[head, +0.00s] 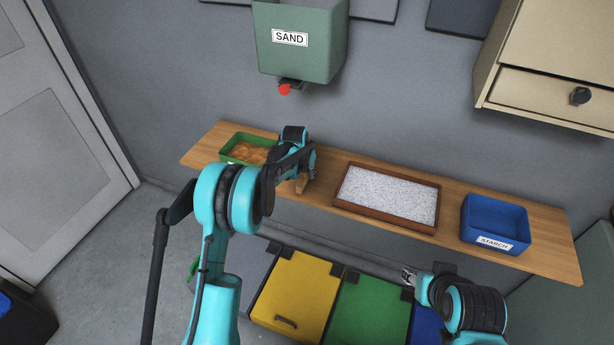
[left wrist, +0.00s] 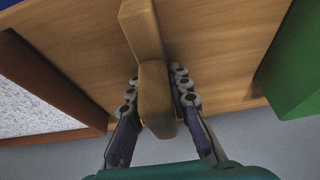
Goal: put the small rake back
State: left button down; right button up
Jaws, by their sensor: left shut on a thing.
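The small rake is a light wooden piece (left wrist: 155,92) seen between my left gripper's fingers in the left wrist view. A longer wooden part runs from it toward the top of that view, over the shelf. Its wood also shows in the head view (head: 302,185), below the gripper. My left gripper (head: 305,174) is shut on the rake over the shelf, between the green tray and the brown-framed tray. I cannot see any tines. My right gripper (head: 408,276) is low in front of the shelf, mostly hidden by its arm; its opening cannot be made out.
The wooden shelf (head: 335,212) carries a green tray (head: 228,147) with brown material, a brown-framed tray (head: 387,228) of speckled white grains and a blue STARCH bin (head: 495,222). A green SAND hopper (head: 300,60) hangs above. Yellow (head: 292,295) and green (head: 368,310) bin lids lie below.

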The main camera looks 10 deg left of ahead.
pick_arm(q)
jog(key=shift+f, duration=0.2)
jog(key=c, duration=1.4)
grip_release()
